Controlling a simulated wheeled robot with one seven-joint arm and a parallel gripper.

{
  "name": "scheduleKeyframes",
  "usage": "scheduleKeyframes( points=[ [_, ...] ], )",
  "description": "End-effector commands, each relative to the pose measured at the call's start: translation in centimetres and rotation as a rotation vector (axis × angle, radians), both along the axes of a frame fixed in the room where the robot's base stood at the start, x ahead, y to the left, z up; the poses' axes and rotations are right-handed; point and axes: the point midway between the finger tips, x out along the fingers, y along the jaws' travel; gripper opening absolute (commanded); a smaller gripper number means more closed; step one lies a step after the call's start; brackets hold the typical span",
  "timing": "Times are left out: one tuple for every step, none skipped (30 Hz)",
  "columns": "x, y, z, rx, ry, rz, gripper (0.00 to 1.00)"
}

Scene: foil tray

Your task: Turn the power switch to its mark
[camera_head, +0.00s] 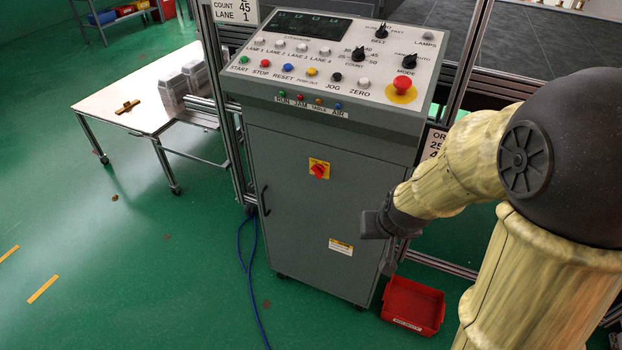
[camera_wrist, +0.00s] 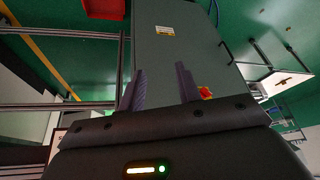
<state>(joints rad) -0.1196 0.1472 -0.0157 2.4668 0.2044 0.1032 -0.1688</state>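The power switch (camera_head: 319,171) is a red rotary knob on a yellow square plate on the upper front of the grey cabinet (camera_head: 290,215). The knob looks tilted, but its mark is too small to make out. In the wrist view, the switch (camera_wrist: 206,93) shows just right of the right finger, which seems to hide part of it. My gripper (camera_head: 372,224) is at the right side of the cabinet front, lower right of the switch and apart from it. In the wrist view, my gripper (camera_wrist: 160,70) has its two fingers spread with nothing between them.
The sloped control panel (camera_head: 330,60) with buttons, knobs and a red emergency stop (camera_head: 402,84) overhangs the cabinet front. A red bin (camera_head: 412,306) sits on the floor at lower right. A blue cable (camera_head: 243,265) lies left. The floor left of the cabinet is mostly clear.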

Motion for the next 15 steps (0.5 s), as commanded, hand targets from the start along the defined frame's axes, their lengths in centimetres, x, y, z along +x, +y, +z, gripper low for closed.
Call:
scheduleKeyframes(
  points=[
    [2.3,1.8,-1.1,0.001,-0.052,0.024,0.34],
    [3.7,2.7,-1.5,-0.001,-0.091,0.035,0.34],
    [5.5,4.0,-2.0,-0.007,-0.144,0.047,0.34],
    [6.8,5.0,-2.4,-0.015,-0.183,0.054,0.34],
    [8.1,6.0,-2.8,-0.025,-0.223,0.060,0.34],
    [9.6,7.3,-3.4,-0.044,-0.275,0.070,0.34],
    [10.6,8.2,-3.8,-0.060,-0.313,0.074,0.34],
    [11.6,9.2,-4.2,-0.080,-0.352,0.080,0.34],
    [12.7,10.4,-4.8,-0.109,-0.402,0.086,0.34],
    [13.5,11.3,-5.3,-0.134,-0.440,0.090,0.34],
    [14.2,12.2,-5.7,-0.162,-0.477,0.092,0.34],
    [14.9,13.3,-6.4,-0.202,-0.525,0.095,0.34],
    [15.4,14.2,-6.8,-0.235,-0.560,0.098,0.34],
    [15.7,15.0,-7.3,-0.269,-0.595,0.099,0.34],
    [16.1,16.1,-7.9,-0.319,-0.642,0.099,0.34]
  ],
)
